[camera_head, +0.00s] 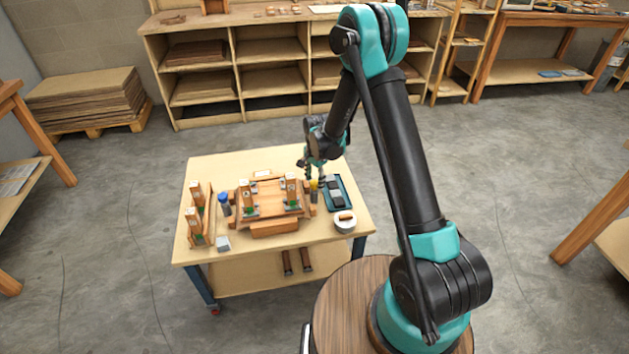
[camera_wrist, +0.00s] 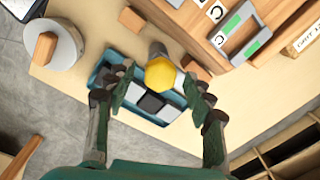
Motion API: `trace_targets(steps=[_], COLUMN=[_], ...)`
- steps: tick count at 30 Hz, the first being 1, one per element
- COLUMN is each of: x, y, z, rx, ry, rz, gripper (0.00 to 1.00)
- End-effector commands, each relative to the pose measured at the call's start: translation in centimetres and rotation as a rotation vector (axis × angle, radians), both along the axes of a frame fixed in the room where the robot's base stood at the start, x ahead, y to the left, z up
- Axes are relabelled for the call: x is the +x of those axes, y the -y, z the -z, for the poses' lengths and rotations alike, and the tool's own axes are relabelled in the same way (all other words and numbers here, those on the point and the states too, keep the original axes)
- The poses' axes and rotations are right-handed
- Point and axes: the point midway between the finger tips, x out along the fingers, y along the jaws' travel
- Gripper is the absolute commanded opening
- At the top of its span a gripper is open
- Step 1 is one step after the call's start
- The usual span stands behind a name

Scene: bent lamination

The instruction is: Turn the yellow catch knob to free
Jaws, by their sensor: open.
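The yellow catch knob (camera_wrist: 163,74) is a faceted yellow cap on a pale cylindrical stem, near the middle of the wrist view. In the head view the yellow knob (camera_head: 314,185) is small, at the right side of the wooden press fixture (camera_head: 268,190). My gripper (camera_wrist: 158,88) is open, with one green finger on each side of the knob in the wrist view and visible gaps between. In the head view my gripper (camera_head: 314,172) points down just above the knob. I cannot tell the height difference or any mark of the knob's turn position.
A teal tray (camera_head: 335,177) with grey, black and white blocks lies right of the knob. A white round pot (camera_head: 345,227) with a wooden block stands at the front right. A blue knob (camera_head: 224,198) and wooden uprights (camera_head: 193,225) are at the left.

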Motion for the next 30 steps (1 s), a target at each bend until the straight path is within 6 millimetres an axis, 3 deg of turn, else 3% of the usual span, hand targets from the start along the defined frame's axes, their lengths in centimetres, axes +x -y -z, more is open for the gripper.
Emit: trace_targets(steps=[7,21,30], x=[0.0,-0.3,-0.4], y=[0.0,0.3,0.3], z=[-1.1,-9.5,-11.9], rx=[0.000,0.000,0.000], ry=[0.000,0.000,0.000], rz=[0.000,0.000,0.000], gripper=[0.53,0.53,0.53])
